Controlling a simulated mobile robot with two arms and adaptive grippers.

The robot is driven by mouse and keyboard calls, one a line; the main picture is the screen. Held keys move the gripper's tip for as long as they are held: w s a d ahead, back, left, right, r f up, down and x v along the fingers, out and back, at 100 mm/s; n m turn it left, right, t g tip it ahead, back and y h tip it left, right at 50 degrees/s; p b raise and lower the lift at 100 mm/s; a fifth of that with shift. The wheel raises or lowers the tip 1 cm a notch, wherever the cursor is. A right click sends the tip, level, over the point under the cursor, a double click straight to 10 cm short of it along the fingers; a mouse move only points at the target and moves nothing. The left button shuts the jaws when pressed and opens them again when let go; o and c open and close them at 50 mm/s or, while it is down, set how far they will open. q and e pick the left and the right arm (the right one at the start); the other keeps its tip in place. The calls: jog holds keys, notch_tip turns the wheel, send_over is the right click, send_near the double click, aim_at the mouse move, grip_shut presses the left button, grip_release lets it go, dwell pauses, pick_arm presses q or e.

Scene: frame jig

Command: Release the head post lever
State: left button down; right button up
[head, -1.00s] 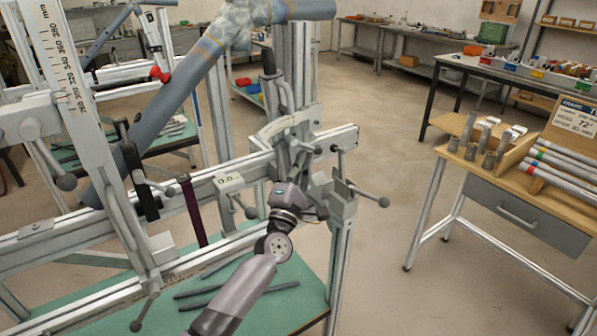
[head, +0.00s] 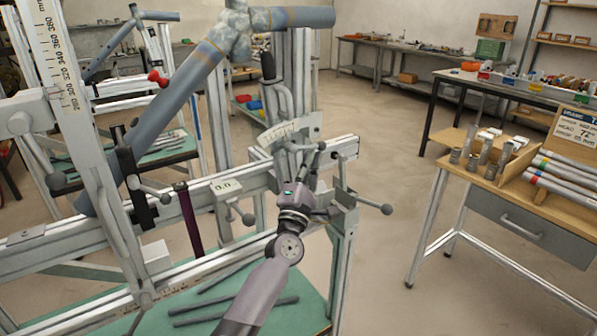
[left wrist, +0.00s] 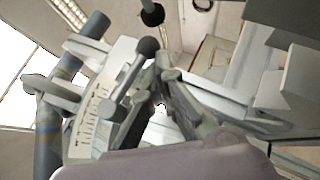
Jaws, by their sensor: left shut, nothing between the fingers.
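The grey metal frame jig carries a head post clamp at the right end of its rail, with a curved white scale (head: 277,132) and an upright black-tipped handle (head: 268,66). My left gripper (head: 303,152) is shut and empty, its fingers pointing up among the clamp parts. A small dark-knobbed lever (head: 321,146) stands close to the fingertips. In the left wrist view the shut fingers (left wrist: 161,72) are beside a lever with a round dark knob (left wrist: 148,47); I cannot tell whether they touch. The scale (left wrist: 90,115) is left of them. My right gripper is out of view.
Another ball-ended lever (head: 387,209) sticks out to the right below the clamp. A thick blue-grey frame tube (head: 180,90) crosses at left. A wooden-topped bench (head: 520,185) with tubes stands at right. Open floor lies between.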

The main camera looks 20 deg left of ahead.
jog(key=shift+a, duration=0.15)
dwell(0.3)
pick_arm(q)
jog(key=v, duration=1.2)
